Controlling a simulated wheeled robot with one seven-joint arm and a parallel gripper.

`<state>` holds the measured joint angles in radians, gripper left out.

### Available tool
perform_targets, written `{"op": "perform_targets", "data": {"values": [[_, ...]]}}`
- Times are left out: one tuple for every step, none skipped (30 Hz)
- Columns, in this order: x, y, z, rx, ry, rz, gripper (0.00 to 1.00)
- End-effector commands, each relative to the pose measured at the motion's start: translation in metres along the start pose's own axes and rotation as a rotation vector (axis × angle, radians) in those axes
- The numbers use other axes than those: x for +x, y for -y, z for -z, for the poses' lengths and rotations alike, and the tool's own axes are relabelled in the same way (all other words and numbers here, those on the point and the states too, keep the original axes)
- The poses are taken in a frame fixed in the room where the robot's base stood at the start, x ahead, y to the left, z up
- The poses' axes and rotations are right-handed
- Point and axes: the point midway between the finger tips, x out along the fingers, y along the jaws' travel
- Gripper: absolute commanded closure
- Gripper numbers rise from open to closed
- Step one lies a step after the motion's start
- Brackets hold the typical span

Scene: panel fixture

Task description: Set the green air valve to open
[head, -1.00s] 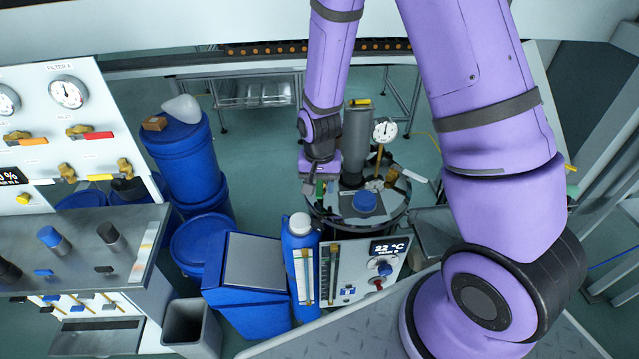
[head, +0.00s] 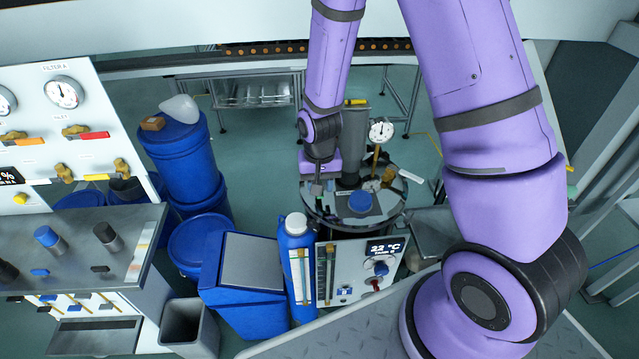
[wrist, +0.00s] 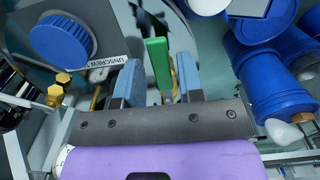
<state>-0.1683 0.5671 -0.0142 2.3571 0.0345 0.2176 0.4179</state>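The green air valve shows in the wrist view as a green lever handle (wrist: 158,62), with brass-coloured metal behind it. My gripper (wrist: 158,76) is open, with one grey-blue finger on each side of the handle. In the head view my gripper (head: 317,187) is over the left part of the round tank lid (head: 388,212). The green handle is not clearly visible there, and the valve's body is mostly hidden.
A blue cap (head: 360,201) sits on the lid, beside an "UNSCREW" label in the wrist view. A pressure gauge (head: 381,130) and a grey cylinder (head: 354,140) rise behind it. A front panel (head: 345,270) reads 22 °C. A blue bottle (head: 297,262) and bin (head: 245,265) stand left.

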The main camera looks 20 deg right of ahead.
Motion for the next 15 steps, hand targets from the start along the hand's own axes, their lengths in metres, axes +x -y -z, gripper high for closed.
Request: {"op": "perform_targets", "data": {"values": [[0.0, 0.0, 0.0, 0.001, 0.0, 0.0, 0.55], [0.0, 0.0, 0.0, 0.001, 0.0, 0.0, 0.55], [0.0, 0.0, 0.0, 0.001, 0.0, 0.0, 0.55], [0.0, 0.0, 0.0, 0.002, 0.0, 0.0, 0.55], [0.0, 0.0, 0.0, 0.002, 0.0, 0.0, 0.55], [0.0, 0.0, 0.0, 0.002, 0.0, 0.0, 0.55], [0.0, 0.0, 0.0, 0.002, 0.0, 0.0, 0.55], [0.0, 0.0, 0.0, 0.003, 0.0, 0.0, 0.55], [0.0, 0.0, 0.0, 0.003, 0.0, 0.0, 0.55], [-0.001, 0.0, 0.0, 0.003, 0.0, 0.0, 0.55], [-0.002, 0.0, 0.0, 0.003, 0.0, 0.0, 0.55], [-0.004, 0.0, 0.0, 0.003, -0.001, 0.0, 0.55], [-0.006, 0.0, 0.0, 0.003, -0.001, 0.001, 0.55], [-0.009, 0.0, 0.001, 0.003, -0.002, 0.001, 0.55], [-0.013, 0.0, 0.001, 0.003, -0.003, 0.001, 0.55]]}}
